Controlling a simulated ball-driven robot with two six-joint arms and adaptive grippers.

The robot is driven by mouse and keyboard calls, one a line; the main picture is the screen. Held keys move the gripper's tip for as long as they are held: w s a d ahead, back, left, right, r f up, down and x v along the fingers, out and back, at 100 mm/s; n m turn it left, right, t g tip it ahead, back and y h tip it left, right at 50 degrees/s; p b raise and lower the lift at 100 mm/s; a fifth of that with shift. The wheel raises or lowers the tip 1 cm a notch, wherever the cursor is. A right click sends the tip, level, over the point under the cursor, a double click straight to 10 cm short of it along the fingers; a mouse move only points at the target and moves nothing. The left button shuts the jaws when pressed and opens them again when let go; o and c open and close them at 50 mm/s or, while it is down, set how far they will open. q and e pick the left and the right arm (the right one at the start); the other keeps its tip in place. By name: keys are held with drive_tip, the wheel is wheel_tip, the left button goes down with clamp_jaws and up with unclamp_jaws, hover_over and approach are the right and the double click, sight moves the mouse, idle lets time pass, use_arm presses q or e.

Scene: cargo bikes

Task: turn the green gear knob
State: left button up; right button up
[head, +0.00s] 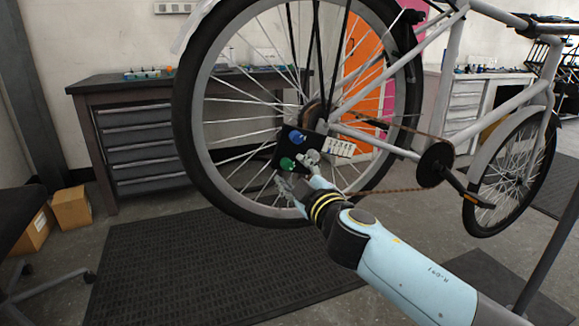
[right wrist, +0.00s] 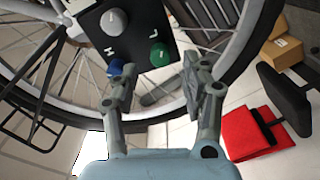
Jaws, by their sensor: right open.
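The green gear knob (head: 287,163) sits at the lower left of a black panel (head: 283,150) in front of the raised bike wheel. A blue knob (head: 297,137) is above it and a grey knob (head: 312,158) to its right. My right gripper (head: 294,173) is open, just below the green knob. In the right wrist view, the green knob (right wrist: 160,54) appears between the spread fingertips (right wrist: 158,66), with clear gaps on both sides. The blue knob (right wrist: 115,68) is partly behind the left finger. My left gripper is not in view.
The bike wheel (head: 183,128) and its spokes surround the panel closely. A rubber mat (head: 190,265) lies below. A grey workbench (head: 95,88) stands behind at left, with cardboard boxes (head: 72,208) beside it. A red cloth-like item (right wrist: 245,138) shows in the wrist view.

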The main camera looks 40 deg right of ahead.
sight(288, 166)
drive_tip(key=shift+x, duration=1.8)
drive_tip(key=shift+c, duration=0.2)
clamp_jaws()
